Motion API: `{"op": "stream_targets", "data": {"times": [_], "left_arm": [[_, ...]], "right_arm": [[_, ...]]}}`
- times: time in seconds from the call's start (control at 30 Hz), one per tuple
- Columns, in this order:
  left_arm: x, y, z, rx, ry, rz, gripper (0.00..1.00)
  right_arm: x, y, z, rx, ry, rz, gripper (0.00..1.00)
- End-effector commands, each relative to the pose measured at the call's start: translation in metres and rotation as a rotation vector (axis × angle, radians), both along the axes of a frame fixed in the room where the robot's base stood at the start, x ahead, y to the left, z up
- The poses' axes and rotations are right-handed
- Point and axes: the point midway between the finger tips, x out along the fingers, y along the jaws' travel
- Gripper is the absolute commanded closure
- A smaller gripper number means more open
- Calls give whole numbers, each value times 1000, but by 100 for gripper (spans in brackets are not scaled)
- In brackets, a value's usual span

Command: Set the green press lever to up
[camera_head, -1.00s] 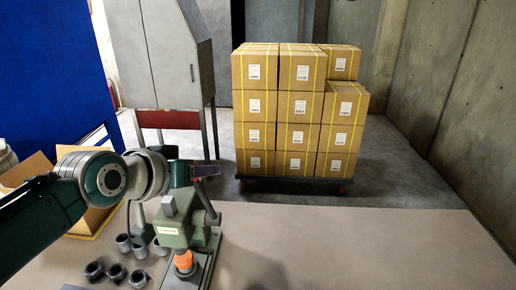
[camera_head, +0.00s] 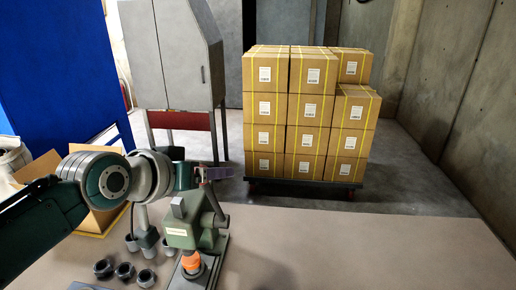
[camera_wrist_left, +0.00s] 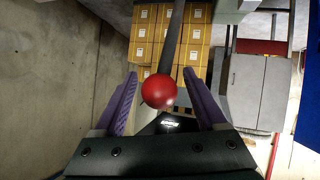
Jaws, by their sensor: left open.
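The green press (camera_head: 181,232) stands on the table with an orange part (camera_head: 191,262) low at its front. Its grey lever rod (camera_head: 214,203) rises from the press's right side toward my left gripper (camera_head: 218,172). In the left wrist view the red ball knob (camera_wrist_left: 159,91) on the lever's end sits between the two purple fingers of my left gripper (camera_wrist_left: 160,76), with gaps on both sides. The left gripper is open around the knob. In the head view the knob is hidden. My right gripper is in neither view.
Several dark rings (camera_head: 124,271) and grey cups lie left of the press. An open cardboard box (camera_head: 45,168) stands at the left. Stacked cartons (camera_head: 305,115) and a grey cabinet (camera_head: 165,70) stand beyond the table. The table's right side (camera_head: 400,250) is clear.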

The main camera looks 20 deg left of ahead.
Motion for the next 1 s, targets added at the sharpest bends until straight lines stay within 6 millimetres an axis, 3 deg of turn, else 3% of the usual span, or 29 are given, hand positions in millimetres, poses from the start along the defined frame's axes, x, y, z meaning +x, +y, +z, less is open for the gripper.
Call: {"op": "stream_targets", "data": {"times": [0.3,0.5,1.0], "left_arm": [[-46,4,27,3,0,1,27],[-66,6,39,2,0,1,27],[-73,6,43,2,0,1,27]], "right_arm": [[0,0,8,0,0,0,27],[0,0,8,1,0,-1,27],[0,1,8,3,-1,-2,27]]}}
